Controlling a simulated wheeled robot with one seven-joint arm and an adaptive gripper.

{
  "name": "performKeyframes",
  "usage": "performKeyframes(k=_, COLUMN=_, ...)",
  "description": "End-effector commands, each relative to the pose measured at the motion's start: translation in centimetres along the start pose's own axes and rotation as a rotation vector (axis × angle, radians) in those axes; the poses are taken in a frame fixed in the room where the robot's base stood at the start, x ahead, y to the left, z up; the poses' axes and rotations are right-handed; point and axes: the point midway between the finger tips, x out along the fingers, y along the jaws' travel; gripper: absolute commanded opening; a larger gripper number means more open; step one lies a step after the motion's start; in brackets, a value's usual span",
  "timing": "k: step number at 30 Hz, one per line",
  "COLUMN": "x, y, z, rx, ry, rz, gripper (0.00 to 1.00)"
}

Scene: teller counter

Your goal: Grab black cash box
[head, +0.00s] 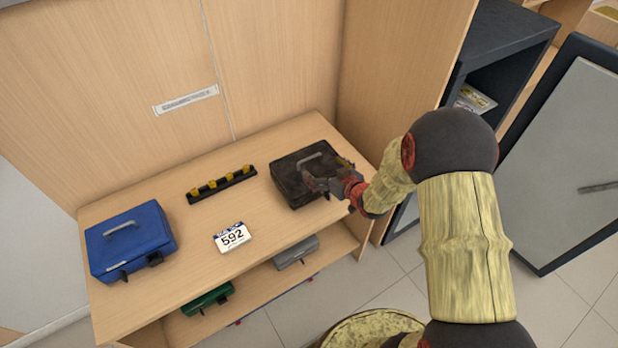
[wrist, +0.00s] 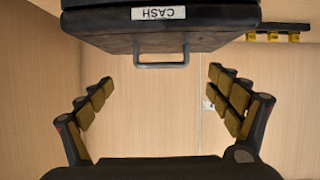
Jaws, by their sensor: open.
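The black cash box (head: 294,184) rests on the right end of the wooden counter in the head view, with a grey handle on its lid. In the wrist view the black cash box (wrist: 205,38) fills the top middle, with a white label reading CASH and a grey handle (wrist: 161,60). My gripper (head: 326,184) is over the front right part of the box in the head view and hides some of it. In the wrist view my gripper (wrist: 160,105) is open, its fingers spread wide to left and right. Nothing is between the fingertips; the handle lies beyond them.
A blue cash box (head: 150,228) stands at the counter's left end. A number card (head: 232,237) and a black strip with yellow knobs (head: 221,186) lie mid-counter. Green (head: 207,298) and grey (head: 297,252) boxes sit on the shelf below. A wooden panel (head: 400,75) rises at the right.

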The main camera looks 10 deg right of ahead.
Motion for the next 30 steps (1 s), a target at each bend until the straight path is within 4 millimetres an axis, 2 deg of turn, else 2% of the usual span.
performKeyframes(k=4, x=0.7, y=-0.6, z=1.0, rx=0.012, ry=0.025, rz=-0.025, gripper=0.98)
performKeyframes(k=13, x=3.7, y=-0.6, z=0.9, rx=0.011, ry=0.028, rz=-0.027, gripper=0.98)
performKeyframes(k=21, x=7.4, y=-0.3, z=0.8, rx=0.011, ry=0.026, rz=-0.027, gripper=0.98)
performKeyframes(k=30, x=8.1, y=-0.3, z=0.6, rx=0.012, ry=0.027, rz=-0.025, gripper=0.98)
